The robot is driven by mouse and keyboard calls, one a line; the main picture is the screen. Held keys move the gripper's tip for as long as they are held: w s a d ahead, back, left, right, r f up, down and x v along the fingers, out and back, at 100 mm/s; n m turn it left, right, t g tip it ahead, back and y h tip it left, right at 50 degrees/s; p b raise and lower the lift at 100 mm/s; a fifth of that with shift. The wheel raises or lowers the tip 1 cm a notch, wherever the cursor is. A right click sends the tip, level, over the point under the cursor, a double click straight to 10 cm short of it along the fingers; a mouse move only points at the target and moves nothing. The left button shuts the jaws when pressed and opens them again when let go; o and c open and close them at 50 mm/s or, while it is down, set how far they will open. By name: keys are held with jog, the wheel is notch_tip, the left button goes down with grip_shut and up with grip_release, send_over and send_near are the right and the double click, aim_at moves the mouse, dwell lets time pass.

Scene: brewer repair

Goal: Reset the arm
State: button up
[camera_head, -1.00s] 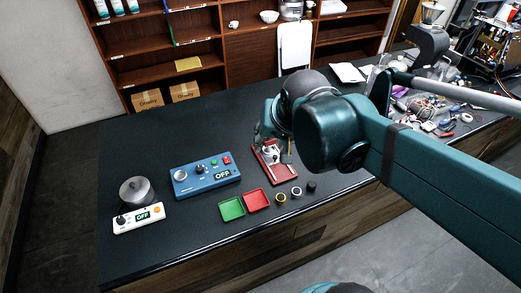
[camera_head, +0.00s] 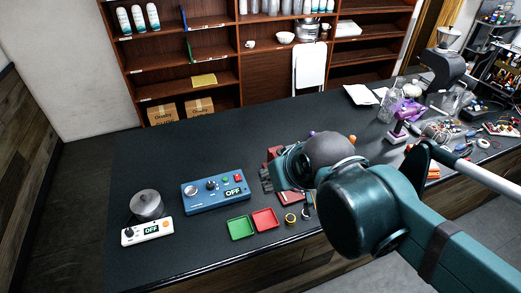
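My arm reaches in from the right, over the dark counter (camera_head: 150,180). My gripper (camera_head: 267,181) is at the arm's far end, above the red tray (camera_head: 290,198). The wrist hides much of it, and I cannot tell whether its fingers are open or shut. The arm covers most of the red tray and whatever lies on it. No held object can be made out.
Left of the gripper are a blue control box (camera_head: 215,192) reading OFF, a white panel (camera_head: 147,231) reading OFF and a grey pot (camera_head: 146,204). Clutter fills the right side.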

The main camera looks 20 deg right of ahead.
notch_tip(320, 180, down, 10)
jog(key=b, duration=1)
jog(key=shift+f, duration=0.1)
dwell(0.7)
